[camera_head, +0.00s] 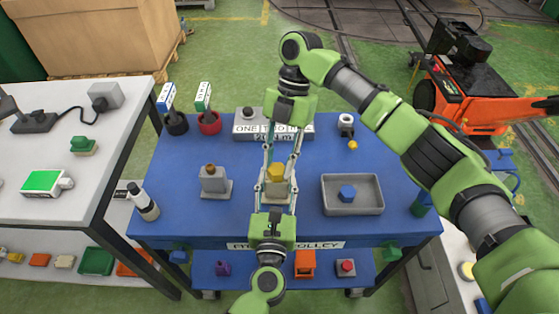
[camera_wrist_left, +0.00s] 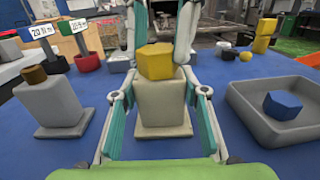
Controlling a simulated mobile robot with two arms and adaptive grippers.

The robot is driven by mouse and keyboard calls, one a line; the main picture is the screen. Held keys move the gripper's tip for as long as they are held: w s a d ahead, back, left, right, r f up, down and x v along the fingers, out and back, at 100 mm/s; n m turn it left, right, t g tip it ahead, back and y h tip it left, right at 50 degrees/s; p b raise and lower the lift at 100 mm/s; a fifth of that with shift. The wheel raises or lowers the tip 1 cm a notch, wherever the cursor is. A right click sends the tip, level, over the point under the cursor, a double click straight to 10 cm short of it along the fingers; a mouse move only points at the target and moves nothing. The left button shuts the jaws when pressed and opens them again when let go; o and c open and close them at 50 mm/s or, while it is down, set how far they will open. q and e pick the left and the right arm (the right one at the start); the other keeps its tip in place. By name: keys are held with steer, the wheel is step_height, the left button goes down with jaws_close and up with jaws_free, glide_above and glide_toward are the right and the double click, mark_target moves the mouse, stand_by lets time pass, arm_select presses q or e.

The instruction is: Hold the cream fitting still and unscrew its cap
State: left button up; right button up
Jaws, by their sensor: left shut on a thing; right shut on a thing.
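The cream fitting (camera_head: 277,191) stands upright on its flat base in the middle of the blue trolley top, with a yellow cap (camera_head: 276,171) on it. In the left wrist view the fitting (camera_wrist_left: 161,104) and its six-sided cap (camera_wrist_left: 155,62) are upright. My left gripper (camera_head: 276,191) comes from the near side, its fingers on either side of the fitting's body, shut on it. My right gripper (camera_head: 279,168) reaches down from the far side, its fingers on both sides of the cap, shut on it. The cap's underside and any thread are hidden.
A grey fitting with a brown cap (camera_head: 214,181) stands to the left. A grey tray (camera_head: 352,208) with a blue hexagonal piece (camera_head: 347,193) lies to the right. Behind are a labelled grey block (camera_head: 245,126) and two tagged holders. A bottle (camera_head: 143,202) is near the left edge.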

steer(key=n, duration=0.2)
steer(key=n+h, duration=0.1)
steer(key=n, duration=0.1)
steer(key=shift+a+f+n+h, duration=0.1)
steer(key=shift+a+n+h, duration=0.1)
steer(key=shift+n+h, duration=0.1)
steer(key=o, duration=1.2)
steer(key=shift+w+g, duration=0.1)
steer(key=shift+g, duration=0.2)
steer(key=shift+o, duration=0.5)
steer(key=shift+r, duration=2.05)
